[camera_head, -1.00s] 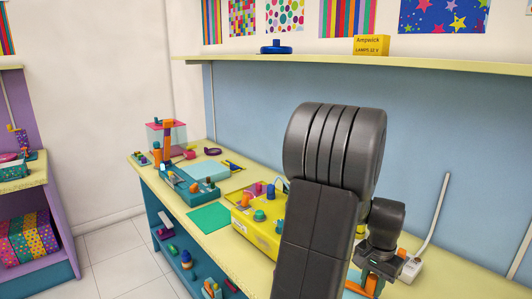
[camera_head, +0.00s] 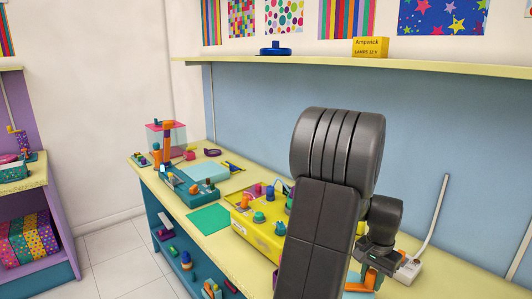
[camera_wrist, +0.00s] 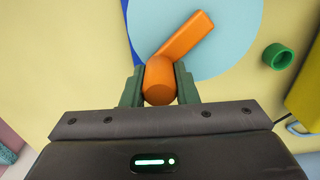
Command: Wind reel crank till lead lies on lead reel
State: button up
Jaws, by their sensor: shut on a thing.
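In the wrist view, my gripper (camera_wrist: 159,88) is shut on the upright orange knob (camera_wrist: 159,80) of the reel crank, one green finger on each side. The orange crank arm (camera_wrist: 186,36) runs from the knob up and right over a round light-blue disc (camera_wrist: 225,35), which looks like the reel. I cannot make out the lead on the reel.
In the head view, a yellow unit with knobs (camera_head: 256,230) stands left of my arm. A white socket block (camera_head: 408,268) with a cable is at the right.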

jog(key=shift+a, duration=0.2)
jog(key=shift+w, duration=0.6)
jog(key=shift+w+a+p, duration=0.15)
jog(key=shift+w+p, duration=0.15)
jog(key=shift+w, duration=0.15)
jog(key=o, duration=0.6)
jog(key=shift+o, duration=0.2)
notch_tip(320, 180, up, 7)
jog(key=p, duration=0.5)
